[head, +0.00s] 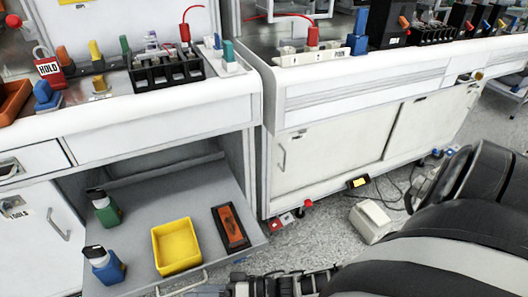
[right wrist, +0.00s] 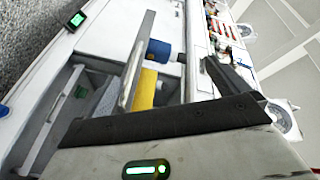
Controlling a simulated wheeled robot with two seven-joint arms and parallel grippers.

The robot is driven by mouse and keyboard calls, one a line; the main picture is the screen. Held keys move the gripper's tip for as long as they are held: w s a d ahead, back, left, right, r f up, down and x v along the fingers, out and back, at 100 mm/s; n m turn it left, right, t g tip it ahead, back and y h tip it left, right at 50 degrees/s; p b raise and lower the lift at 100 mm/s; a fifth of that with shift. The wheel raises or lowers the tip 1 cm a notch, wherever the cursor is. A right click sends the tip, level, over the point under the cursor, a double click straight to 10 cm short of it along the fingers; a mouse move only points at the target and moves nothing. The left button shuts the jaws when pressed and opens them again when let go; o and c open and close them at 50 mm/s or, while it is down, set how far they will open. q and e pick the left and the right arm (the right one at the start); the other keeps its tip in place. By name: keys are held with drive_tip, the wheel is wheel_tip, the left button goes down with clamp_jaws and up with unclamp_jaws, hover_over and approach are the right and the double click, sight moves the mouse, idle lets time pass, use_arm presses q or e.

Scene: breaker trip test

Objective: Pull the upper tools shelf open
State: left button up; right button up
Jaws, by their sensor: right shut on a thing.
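The grey pull-out shelf (head: 150,205) sits in the open bay under the left bench and sticks out past the bench front. It carries a green bottle (head: 104,207), a blue bottle (head: 104,266), a yellow bin (head: 175,246) and a black tray with an orange tool (head: 231,228). Its bar handle (head: 182,284) is at the near edge. My right gripper (head: 214,290) is at this handle and shut on it; its fingertips are mostly cut off by the bottom edge. The right wrist view shows a metal bar (right wrist: 138,60) ahead of the gripper. My left gripper is not in view.
A white cabinet door with a TOOLS label (head: 16,208) is left of the shelf. The right bench has closed cabinet doors (head: 330,155). A white box (head: 370,222), cables and small items lie on the floor at right. Breakers and switches crowd the benchtops.

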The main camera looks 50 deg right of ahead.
drive_tip(key=shift+w+d+r+t+y, duration=0.15)
drive_tip(key=shift+d+r, duration=0.05)
drive_tip(key=shift+r, duration=0.35)
drive_tip(key=shift+w+d+r+t+y, duration=0.15)
drive_tip(key=shift+d+r, duration=0.05)
drive_tip(key=shift+r, duration=0.3)
drive_tip(key=shift+s+d, duration=0.2)
drive_tip(key=shift+d, duration=0.05)
drive_tip(key=c, duration=0.3)
drive_tip(key=shift+s+d, duration=0.2)
drive_tip(key=shift+s, duration=0.15)
drive_tip(key=c, duration=1.1)
drive_tip(key=shift+f+b+v, duration=0.45)
drive_tip(key=shift+v, duration=1.6)
drive_tip(key=shift+f+b+v, duration=0.45)
drive_tip(key=shift+b+v, duration=0.05)
drive_tip(key=shift+v, duration=1.5)
drive_tip(key=shift+f+b+v, duration=0.45)
drive_tip(key=shift+v, duration=1.6)
drive_tip(key=shift+w, duration=0.2)
